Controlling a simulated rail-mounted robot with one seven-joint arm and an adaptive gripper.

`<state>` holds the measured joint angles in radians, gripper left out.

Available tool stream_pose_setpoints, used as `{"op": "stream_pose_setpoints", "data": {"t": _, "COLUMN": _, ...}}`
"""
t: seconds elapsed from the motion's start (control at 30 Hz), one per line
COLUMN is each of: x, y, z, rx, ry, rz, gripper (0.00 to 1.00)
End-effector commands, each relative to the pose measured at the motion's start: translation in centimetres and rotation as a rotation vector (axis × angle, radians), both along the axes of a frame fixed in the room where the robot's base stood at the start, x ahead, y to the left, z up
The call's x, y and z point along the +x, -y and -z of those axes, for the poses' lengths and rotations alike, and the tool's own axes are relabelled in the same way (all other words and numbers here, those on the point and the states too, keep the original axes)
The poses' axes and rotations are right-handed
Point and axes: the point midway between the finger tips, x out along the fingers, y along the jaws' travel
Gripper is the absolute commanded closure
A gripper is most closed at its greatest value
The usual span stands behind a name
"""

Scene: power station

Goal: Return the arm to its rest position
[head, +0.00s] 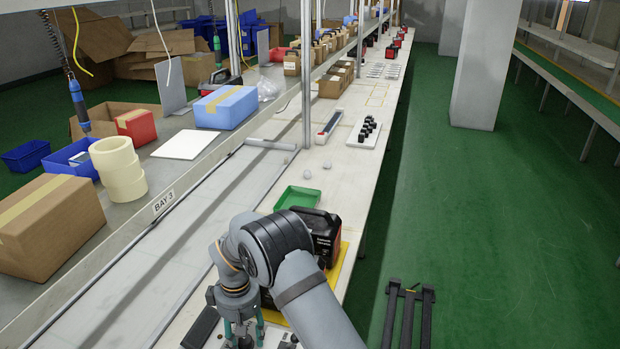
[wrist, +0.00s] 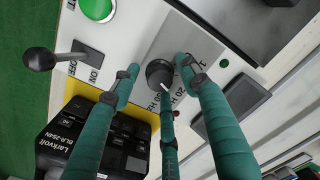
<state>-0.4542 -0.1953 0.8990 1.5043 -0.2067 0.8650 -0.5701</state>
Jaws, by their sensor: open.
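My arm (head: 300,270) reaches forward and down over the near end of the bench in the head view. My gripper (head: 243,332) points down near the bottom edge there, partly cut off by the frame. In the wrist view its teal fingers (wrist: 157,68) are spread apart around a black round knob (wrist: 159,73) with a white pointer, on a light panel marked with Hz values. The fingertips are close to the knob; I cannot tell whether any touches it. Nothing is seen held.
A lever switch (wrist: 42,59) marked OFF and ON and a green button (wrist: 98,8) are beside the knob. A black Larkvolt unit (wrist: 95,140) sits on a yellow mat. A green tray (head: 297,197) lies ahead on the bench. Floor to the right (head: 500,220) is mostly clear.

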Motion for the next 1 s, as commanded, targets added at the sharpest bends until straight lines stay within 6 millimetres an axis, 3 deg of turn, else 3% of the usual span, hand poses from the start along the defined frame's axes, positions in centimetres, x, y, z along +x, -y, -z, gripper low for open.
{"op": "stream_pose_setpoints", "data": {"t": 0.33, "x": 0.1, "y": 0.0, "z": -0.7, "rx": 0.001, "ry": 0.002, "rz": -0.461, "gripper": 0.55}}
{"op": "stream_pose_setpoints", "data": {"t": 0.7, "x": 0.2, "y": -0.1, "z": -6.4, "rx": 0.000, "ry": 0.003, "rz": -0.452, "gripper": 0.55}}
{"op": "stream_pose_setpoints", "data": {"t": 1.0, "x": 0.1, "y": 0.0, "z": -7.5, "rx": -0.001, "ry": 0.000, "rz": -0.450, "gripper": 0.55}}
